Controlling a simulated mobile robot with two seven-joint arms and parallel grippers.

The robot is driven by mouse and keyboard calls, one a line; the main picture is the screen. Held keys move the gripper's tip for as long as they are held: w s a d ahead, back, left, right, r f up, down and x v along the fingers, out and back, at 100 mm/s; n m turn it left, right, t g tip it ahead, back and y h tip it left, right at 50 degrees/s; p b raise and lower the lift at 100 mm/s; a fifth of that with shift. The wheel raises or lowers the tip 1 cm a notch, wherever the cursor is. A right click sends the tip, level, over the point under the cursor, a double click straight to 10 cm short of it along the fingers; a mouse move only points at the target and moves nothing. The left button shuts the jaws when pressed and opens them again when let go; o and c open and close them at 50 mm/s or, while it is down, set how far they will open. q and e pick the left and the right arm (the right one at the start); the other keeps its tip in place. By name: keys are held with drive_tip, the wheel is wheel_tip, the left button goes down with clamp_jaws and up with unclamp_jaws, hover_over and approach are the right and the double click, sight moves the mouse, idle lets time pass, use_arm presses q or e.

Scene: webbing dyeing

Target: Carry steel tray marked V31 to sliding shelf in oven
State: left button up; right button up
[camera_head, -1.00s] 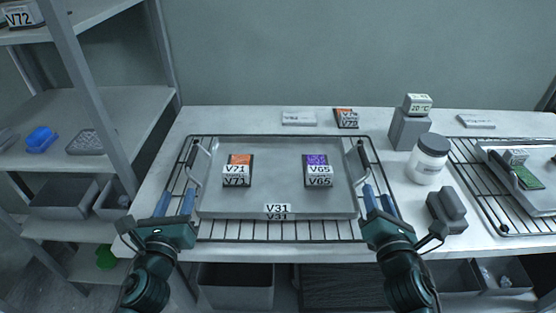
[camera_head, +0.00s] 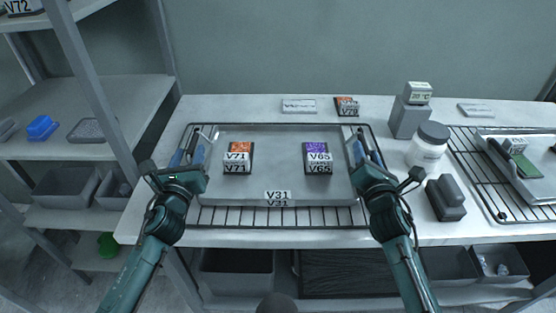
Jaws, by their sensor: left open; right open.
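The steel tray marked V31 (camera_head: 278,180) lies flat on a wire rack (camera_head: 270,215) on the white table. A block marked V71 (camera_head: 238,158) and a block marked V65 (camera_head: 317,158) stand on it. The tray has a handle on each side. My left gripper (camera_head: 195,156) is open at the tray's left handle, with its fingers on either side of it or close by. My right gripper (camera_head: 360,150) is open at the right handle in the same way. The fingers partly hide both handles, so contact is unclear. The oven and its sliding shelf are not in view.
A white jar (camera_head: 428,146), a grey device with a display (camera_head: 410,110) and a dark grey block (camera_head: 446,198) stand right of the rack. A second tray (camera_head: 540,185) lies on another rack at far right. Metal shelving (camera_head: 100,100) stands at left.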

sight(191, 145)
use_arm(q)
drive_tip(key=shift+w, duration=1.55)
use_arm(e)
drive_tip(key=shift+w, duration=1.55)
use_arm(q)
drive_tip(key=shift+c, duration=0.4)
use_arm(e)
drive_tip(key=shift+c, duration=0.4)
use_arm(q)
clamp_jaws()
use_arm(e)
clamp_jaws()
use_arm(q)
drive_tip(key=shift+r, duration=0.3)
use_arm(e)
drive_tip(key=shift+r, duration=0.35)
